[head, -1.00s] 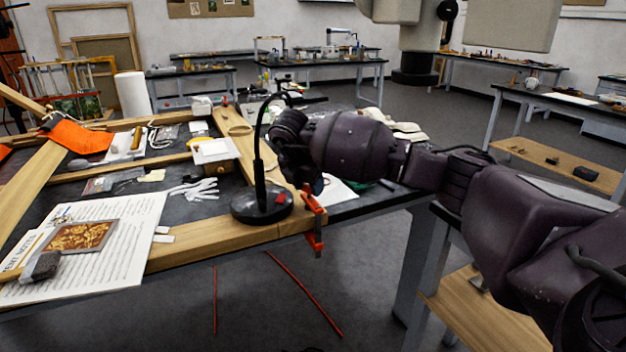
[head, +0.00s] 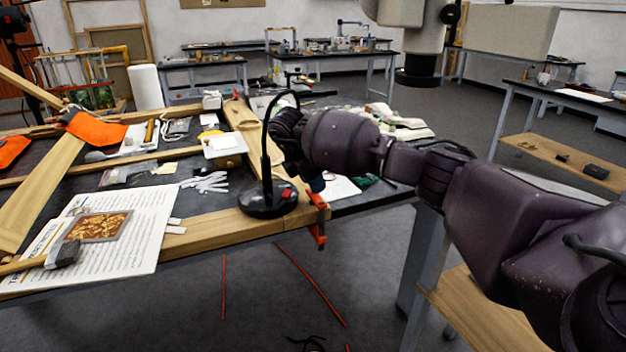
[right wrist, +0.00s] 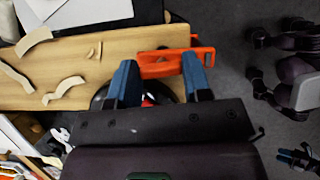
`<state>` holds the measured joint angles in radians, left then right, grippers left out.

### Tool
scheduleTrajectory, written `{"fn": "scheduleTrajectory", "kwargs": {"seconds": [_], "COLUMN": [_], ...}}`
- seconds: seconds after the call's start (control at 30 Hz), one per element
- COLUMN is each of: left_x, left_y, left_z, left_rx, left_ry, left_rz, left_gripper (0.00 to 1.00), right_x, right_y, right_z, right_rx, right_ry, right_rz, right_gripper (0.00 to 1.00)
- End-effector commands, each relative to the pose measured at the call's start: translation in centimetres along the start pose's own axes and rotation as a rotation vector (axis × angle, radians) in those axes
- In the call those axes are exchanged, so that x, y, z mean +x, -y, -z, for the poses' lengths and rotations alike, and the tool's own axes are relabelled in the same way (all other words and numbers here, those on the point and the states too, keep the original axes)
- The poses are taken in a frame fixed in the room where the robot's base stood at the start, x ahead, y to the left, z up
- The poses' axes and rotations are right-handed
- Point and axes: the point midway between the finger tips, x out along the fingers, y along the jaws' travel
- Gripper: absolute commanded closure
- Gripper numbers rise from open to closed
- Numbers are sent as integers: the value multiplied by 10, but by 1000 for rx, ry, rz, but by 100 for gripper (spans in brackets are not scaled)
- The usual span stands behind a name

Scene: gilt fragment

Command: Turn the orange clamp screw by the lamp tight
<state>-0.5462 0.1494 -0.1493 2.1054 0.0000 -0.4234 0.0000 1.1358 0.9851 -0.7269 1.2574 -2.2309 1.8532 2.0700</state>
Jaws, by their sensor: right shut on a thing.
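The orange clamp (head: 318,232) grips the front right corner of the wooden frame (head: 215,230), beside the black desk lamp (head: 268,203). My right gripper (head: 312,183) is at the top of the clamp, just right of the lamp. In the right wrist view my right gripper's blue fingers (right wrist: 160,62) stand either side of part of the orange clamp (right wrist: 165,70), shut on it. The exact grip on the screw is hard to see, and in the head view my arm hides part of it. The lamp base partly shows behind the fingers.
The lamp's thin neck rises close to my right wrist. The floor in front of the table edge has red cords.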

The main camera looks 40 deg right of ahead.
Motion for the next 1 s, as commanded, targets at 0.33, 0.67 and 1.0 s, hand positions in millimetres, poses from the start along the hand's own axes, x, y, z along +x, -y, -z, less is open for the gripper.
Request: {"fn": "scheduleTrajectory", "kwargs": {"seconds": [0.33,0.67,1.0], "left_x": [0,0,-2], "left_y": [1,1,-1], "left_z": [0,1,13], "left_rx": [8,6,-7], "left_ry": [-1,-3,-21], "left_rz": [-2,-1,2], "left_gripper": [57,57,57], "right_x": [2,0,-41], "right_y": [0,0,0], "right_z": [2,0,-1], "right_rx": [-4,-2,-1], "right_ry": [-2,-1,-2], "right_rz": [3,0,-5], "right_gripper": [42,30,30]}}
